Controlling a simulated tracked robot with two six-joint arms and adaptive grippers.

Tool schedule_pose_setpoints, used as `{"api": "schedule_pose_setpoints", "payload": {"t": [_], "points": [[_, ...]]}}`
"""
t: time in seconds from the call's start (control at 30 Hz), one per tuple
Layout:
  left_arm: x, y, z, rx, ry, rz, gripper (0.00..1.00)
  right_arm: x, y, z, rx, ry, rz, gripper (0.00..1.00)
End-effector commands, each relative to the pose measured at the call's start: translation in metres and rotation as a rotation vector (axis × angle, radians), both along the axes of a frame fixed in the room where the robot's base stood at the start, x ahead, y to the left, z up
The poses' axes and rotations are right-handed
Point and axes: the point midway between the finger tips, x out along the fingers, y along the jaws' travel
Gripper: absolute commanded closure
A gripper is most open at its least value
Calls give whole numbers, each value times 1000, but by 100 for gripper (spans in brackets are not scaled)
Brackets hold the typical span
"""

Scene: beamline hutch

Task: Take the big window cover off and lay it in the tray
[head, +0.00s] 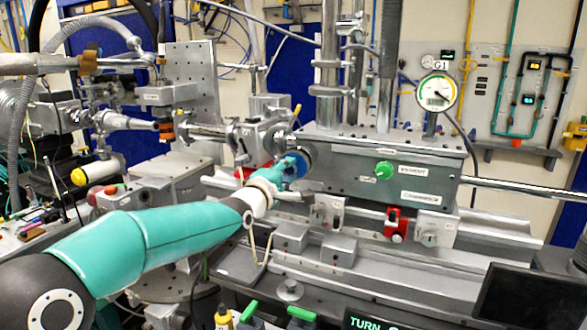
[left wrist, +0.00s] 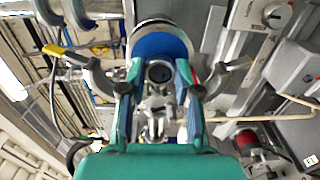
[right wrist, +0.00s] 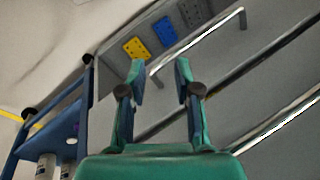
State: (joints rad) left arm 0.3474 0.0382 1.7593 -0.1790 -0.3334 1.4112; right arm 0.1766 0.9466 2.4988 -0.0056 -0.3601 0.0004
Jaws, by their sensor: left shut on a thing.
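The big window cover is a round blue cap (head: 306,154) on the left end of the grey beamline box in the head view. In the left wrist view the blue cover (left wrist: 150,46) has a dark round knob facing me. My left gripper (head: 290,166) is at the cover, and its teal fingers (left wrist: 157,75) are shut on the knob from both sides. The cover appears to sit against the round metal port; I cannot tell if there is a gap. My right gripper (right wrist: 160,75) is open and empty in the right wrist view.
The grey box (head: 372,165) carries a green knob (head: 384,169) and a round dial gauge (head: 436,92). Red and grey blocks stand on the rail below. A metal bar handle (right wrist: 200,40) on a grey surface lies beyond my right fingers, near a blue frame (right wrist: 45,128).

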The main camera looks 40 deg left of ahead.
Motion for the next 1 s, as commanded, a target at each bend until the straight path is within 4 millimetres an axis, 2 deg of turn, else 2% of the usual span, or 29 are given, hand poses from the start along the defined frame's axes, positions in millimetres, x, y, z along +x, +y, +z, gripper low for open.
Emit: {"api": "schedule_pose_setpoints", "payload": {"t": [1.0], "points": [[-19,-5,1,1,-3,1,100,0,0,-16,0,0,0,68]]}}
